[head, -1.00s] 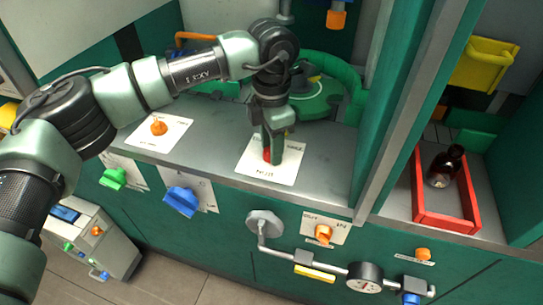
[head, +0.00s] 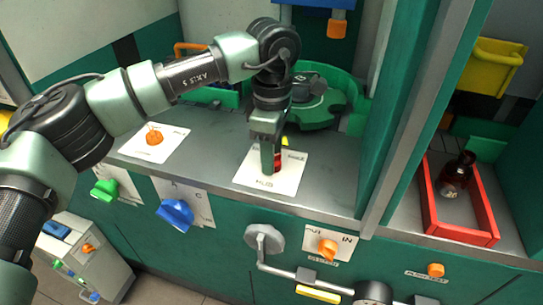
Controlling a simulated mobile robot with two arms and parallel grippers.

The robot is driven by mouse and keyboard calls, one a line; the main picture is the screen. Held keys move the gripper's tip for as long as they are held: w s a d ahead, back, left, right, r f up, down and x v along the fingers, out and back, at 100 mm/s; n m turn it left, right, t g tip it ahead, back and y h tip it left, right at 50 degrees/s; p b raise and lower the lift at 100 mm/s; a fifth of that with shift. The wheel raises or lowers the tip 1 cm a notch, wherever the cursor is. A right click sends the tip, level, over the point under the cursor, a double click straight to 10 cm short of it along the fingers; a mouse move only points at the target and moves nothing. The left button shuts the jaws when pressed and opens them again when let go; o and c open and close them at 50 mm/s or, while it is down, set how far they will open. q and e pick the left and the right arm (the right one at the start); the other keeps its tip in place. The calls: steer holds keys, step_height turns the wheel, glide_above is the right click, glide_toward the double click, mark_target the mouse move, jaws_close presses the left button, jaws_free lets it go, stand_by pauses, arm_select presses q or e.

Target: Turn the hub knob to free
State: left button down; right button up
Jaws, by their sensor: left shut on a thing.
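The hub knob (head: 277,163) is a red knob on a white label plate (head: 262,183) that reads "HUB", on the grey counter top. My left gripper (head: 271,166) points down over the plate and is shut on the knob. Its fingers hide most of the knob, so I cannot read which way it is turned. Behind it is a green round hub (head: 318,115) with notches in its rim. My right gripper is not in view.
An orange knob (head: 154,138) sits on another plate to the left. Blue (head: 177,214), green (head: 104,190) and orange (head: 327,249) knobs are on the front panel. A red tray (head: 455,232) with a dark bottle (head: 456,178) stands at the right, beyond a green post.

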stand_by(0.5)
arm_select(q)
steer(key=c, duration=0.9)
jaws_free()
steer(key=shift+d, duration=0.1)
step_height(320, 180, up, 8)
steer(key=shift+f+b, duration=0.1)
steer(key=shift+b, duration=0.35)
